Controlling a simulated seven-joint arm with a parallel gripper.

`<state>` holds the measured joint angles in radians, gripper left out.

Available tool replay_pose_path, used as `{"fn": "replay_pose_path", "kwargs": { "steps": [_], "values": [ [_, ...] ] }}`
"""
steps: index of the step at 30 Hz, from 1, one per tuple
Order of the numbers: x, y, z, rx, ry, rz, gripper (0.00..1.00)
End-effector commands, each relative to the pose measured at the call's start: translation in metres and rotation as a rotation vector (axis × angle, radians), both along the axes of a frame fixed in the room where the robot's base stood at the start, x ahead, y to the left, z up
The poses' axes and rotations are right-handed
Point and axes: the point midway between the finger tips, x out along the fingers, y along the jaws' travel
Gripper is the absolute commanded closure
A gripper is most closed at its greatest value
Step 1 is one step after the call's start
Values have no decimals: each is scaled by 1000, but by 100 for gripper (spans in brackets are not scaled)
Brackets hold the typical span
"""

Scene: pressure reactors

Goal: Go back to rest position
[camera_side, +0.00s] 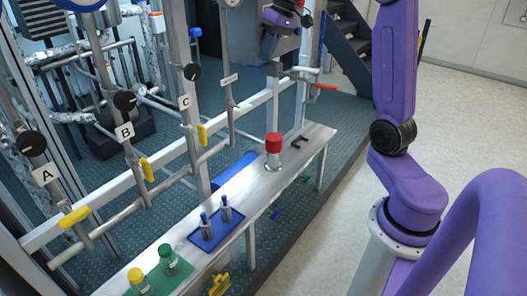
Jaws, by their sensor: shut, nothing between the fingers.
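My gripper (267,48) is at the top centre, below the dark purple wrist, in front of a grey panel. It hangs in the air above and behind the bench, looks small and dark, and appears shut with nothing held. It is clear of the bench and everything on it. My purple arm stands upright at the right.
A metal bench (240,190) holds a red-capped bottle (273,145), a black hook-like piece (300,140), a blue tray (205,236) with two small items, and green-capped (168,257) and yellow-capped (138,279) bottles on a green mat. Pipes labelled A, B, C have yellow-handled valves behind.

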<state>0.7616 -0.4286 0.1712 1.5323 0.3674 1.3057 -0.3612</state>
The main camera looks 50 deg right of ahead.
Motion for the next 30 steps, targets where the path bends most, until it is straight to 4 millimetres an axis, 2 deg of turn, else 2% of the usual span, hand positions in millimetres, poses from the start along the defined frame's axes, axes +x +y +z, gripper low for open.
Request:
{"fn": "replay_pose_path", "kwargs": {
  "steps": [1,6,11,15,22,26,30],
  "values": [
    [-5,22,-5,-7,14,48,100],
    [-32,87,-23,-49,55,192,100],
    [-68,137,-41,-96,81,332,100],
    [-106,170,-57,-142,97,456,100],
    [-176,206,-83,-222,100,670,100],
    [-216,215,-98,-268,92,795,100],
    [-256,215,-114,-316,74,928,100]
  ]
}}
